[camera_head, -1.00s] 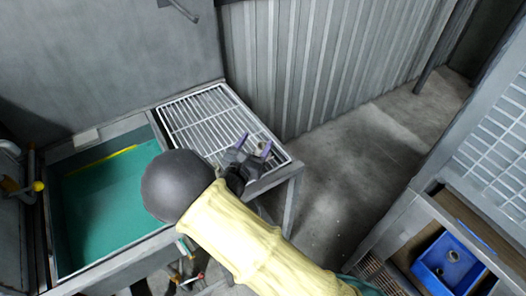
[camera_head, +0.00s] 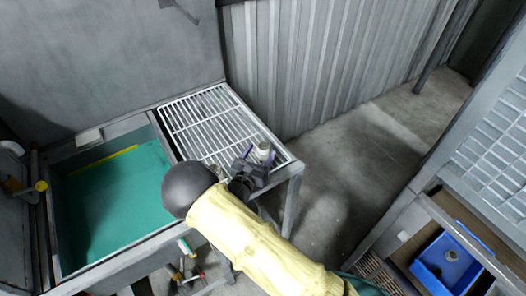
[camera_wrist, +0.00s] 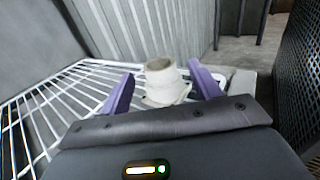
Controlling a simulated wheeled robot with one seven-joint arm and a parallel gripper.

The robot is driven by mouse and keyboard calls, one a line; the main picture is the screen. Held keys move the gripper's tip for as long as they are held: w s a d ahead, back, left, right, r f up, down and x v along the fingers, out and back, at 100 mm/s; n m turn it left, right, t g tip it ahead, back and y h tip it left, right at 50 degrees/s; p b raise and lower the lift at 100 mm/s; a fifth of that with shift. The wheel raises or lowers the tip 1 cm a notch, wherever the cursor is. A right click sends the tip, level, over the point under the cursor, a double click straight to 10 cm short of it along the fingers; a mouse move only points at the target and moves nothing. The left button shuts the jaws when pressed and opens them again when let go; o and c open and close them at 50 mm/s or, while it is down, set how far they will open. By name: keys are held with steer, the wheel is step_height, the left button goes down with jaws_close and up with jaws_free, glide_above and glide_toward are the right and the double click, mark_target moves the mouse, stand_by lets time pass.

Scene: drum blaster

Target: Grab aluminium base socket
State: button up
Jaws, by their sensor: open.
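The aluminium base socket (camera_wrist: 163,80) is a pale, off-white cylinder with a wider flange below, standing upright on the white wire rack (camera_wrist: 45,113) in the wrist view. It also shows as a small pale object (camera_head: 263,150) near the front right corner of the rack in the head view. My gripper (camera_wrist: 160,92) is open, with one purple finger on each side of the socket. The socket lies between or just beyond the fingertips, and I see a gap on both sides. The socket's lower part is partly hidden by my gripper body.
A sink-like basin with a green bottom (camera_head: 118,205) lies left of the rack. A corrugated metal wall (camera_head: 310,70) stands behind it. A blue bin (camera_head: 447,262) sits on a shelf at the lower right. The floor between is clear.

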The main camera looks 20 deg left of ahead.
mark_target(265, 142)
steer(key=w, duration=0.3)
steer(key=w+p, duration=0.1)
steer(key=w, duration=0.1)
steer(key=shift+w+d, duration=0.1)
steer(key=shift+d, duration=0.25)
steer(key=shift+c, duration=0.2)
steer(key=c, duration=1.1)
steer(key=shift+a, duration=0.1)
steer(key=shift+s+r, duration=0.2)
step_height(265, 142, up, 10)
steer(key=shift+w+f+b, duration=0.1)
steer(key=shift+f+b, duration=0.05)
steer(key=shift+b, duration=0.55)
